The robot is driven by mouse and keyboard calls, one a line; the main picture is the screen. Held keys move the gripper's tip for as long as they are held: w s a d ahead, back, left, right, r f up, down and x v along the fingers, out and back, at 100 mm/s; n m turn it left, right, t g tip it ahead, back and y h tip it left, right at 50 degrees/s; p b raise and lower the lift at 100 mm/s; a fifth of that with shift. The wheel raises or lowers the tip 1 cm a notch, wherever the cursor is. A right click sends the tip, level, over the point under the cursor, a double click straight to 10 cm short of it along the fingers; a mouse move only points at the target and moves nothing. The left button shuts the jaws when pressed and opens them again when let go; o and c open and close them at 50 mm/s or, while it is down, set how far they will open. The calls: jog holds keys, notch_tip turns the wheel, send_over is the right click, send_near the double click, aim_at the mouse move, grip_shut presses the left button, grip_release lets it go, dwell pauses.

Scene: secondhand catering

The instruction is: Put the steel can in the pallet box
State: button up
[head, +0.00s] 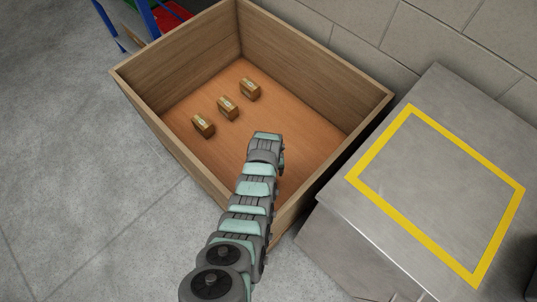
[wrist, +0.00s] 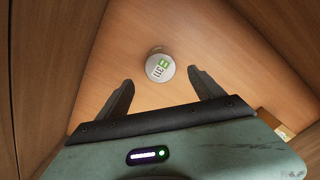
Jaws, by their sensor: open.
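The steel can (wrist: 160,68) shows its round pale end with a green mark and dark print in the wrist view. It appears to stand on the wooden floor of the pallet box (wrist: 112,40). My gripper (wrist: 160,76) is open, one finger to each side of the can in the picture, with visible gaps and no contact. In the head view my arm reaches into the pallet box (head: 150,99); the can and fingers are hidden behind it.
Three small brown cartons (head: 227,108) stand in a row on the box floor. High wooden walls surround my gripper. A grey metal surface with a yellow taped square (head: 435,195) stands right of the box. Blue shelving (head: 147,18) is behind at upper left.

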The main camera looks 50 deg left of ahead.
jog(key=shift+r, duration=1)
